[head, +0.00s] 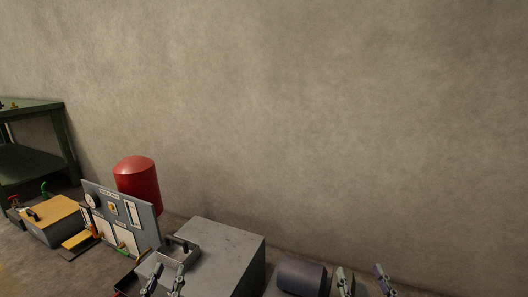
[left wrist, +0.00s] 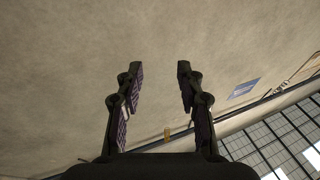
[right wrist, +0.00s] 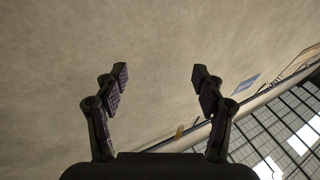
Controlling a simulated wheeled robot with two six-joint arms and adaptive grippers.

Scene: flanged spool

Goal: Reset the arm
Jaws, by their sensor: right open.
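My left gripper (head: 166,271) shows at the bottom of the head view, in front of the grey box. Its two fingers stand apart, and in the left wrist view (left wrist: 160,75) nothing is between them. My right gripper (head: 361,272) shows at the bottom right of the head view, beside a dark rounded object. Its fingers are spread, and in the right wrist view (right wrist: 158,75) the gap is empty. Both wrist views look past the fingers at the plain wall. No flanged spool can be made out. Most of both arms is out of view.
A grey box (head: 225,252) with a small open tray (head: 184,252) stands low at centre. The dark rounded object (head: 301,279) lies right of it. Left are a gauge panel (head: 147,221), a red cylinder (head: 138,184), a yellow-topped box (head: 56,215) and a green bench (head: 40,104). A bare wall (head: 330,110) stands behind.

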